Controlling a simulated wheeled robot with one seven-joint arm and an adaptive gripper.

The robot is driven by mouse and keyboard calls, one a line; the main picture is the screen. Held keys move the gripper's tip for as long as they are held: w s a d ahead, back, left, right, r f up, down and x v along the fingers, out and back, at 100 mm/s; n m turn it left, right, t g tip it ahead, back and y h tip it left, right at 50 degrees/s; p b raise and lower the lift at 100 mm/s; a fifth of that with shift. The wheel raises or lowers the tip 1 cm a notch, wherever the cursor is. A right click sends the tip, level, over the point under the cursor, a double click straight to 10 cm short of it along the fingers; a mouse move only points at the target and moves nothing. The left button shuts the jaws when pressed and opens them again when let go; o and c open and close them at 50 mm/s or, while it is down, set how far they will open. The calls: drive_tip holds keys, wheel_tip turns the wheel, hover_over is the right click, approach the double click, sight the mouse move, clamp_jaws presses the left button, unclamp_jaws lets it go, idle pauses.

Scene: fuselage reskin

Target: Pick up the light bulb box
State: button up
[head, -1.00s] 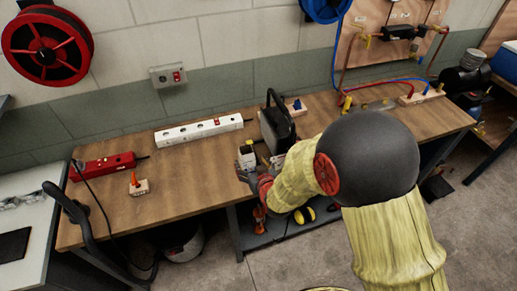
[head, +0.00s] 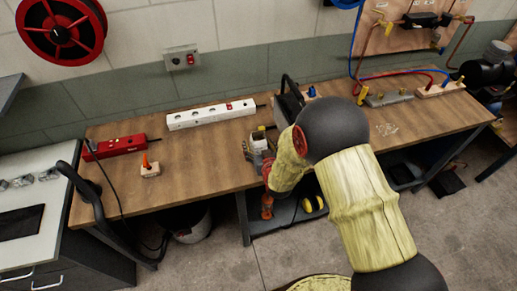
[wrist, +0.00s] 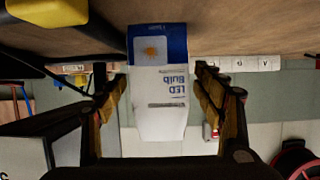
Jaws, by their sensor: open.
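The light bulb box (wrist: 160,85) is white and blue with "LED Bulb" lettering, upside down in the wrist view. It stands between the two fingers of my open gripper (wrist: 158,95), with a visible gap to the finger on the right and a smaller one on the left. In the head view the box (head: 258,141) is small on the wooden workbench, by its front edge. My gripper (head: 256,154) is at the box there, partly hidden by my arm.
A black case (head: 289,100) stands close behind the box. A white power strip (head: 210,115), a red power strip (head: 115,147) and a small block with an orange piece (head: 150,169) lie to the left. The bench (head: 205,155) is bare between them.

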drive_tip(key=shift+w, duration=0.1)
drive_tip(key=shift+c, duration=1.2)
drive_tip(key=c, duration=1)
